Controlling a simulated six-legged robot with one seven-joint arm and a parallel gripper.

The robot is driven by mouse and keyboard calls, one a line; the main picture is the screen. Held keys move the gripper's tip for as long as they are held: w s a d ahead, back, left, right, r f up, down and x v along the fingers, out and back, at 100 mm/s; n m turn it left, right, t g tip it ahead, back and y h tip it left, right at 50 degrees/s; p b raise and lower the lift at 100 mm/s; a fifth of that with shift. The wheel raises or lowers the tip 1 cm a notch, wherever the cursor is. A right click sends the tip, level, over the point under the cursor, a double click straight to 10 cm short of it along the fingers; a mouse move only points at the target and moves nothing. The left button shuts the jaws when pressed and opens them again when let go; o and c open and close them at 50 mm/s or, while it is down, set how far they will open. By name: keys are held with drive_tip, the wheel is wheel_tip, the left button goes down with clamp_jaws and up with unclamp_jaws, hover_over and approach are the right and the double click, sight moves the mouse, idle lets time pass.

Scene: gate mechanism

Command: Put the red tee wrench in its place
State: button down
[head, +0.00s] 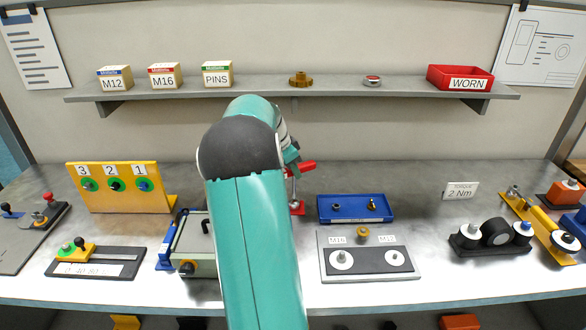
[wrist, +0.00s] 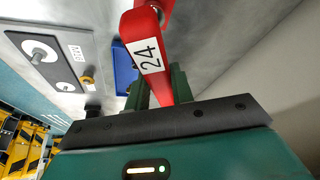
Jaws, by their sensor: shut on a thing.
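The red tee wrench (wrist: 148,55) fills the top middle of the wrist view, with a white label reading 24 on its red handle. My gripper (wrist: 162,88) is shut on that handle, its dark green fingers partly hidden behind it. In the head view the red handle (head: 304,167) shows just right of my arm's end, above the bench. A thin metal shaft hangs below it toward a small red piece (head: 298,208) on the bench. I cannot tell whether that piece is part of the wrench or a separate holder. My arm hides the area to its left.
A blue tray (head: 325,216) with small parts and a grey plate (head: 327,271) with two posts lie right of my arm. A green-grey box fixture (head: 193,266) stands close at left. The shelf (head: 400,88) crosses behind. Bare bench lies around the torque card (head: 460,191).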

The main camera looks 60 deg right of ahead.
drive_tip(key=shift+w+f, duration=0.1)
drive_tip(key=c, duration=1.1)
unclamp_jaws()
drive_tip(key=shift+r, duration=3.5)
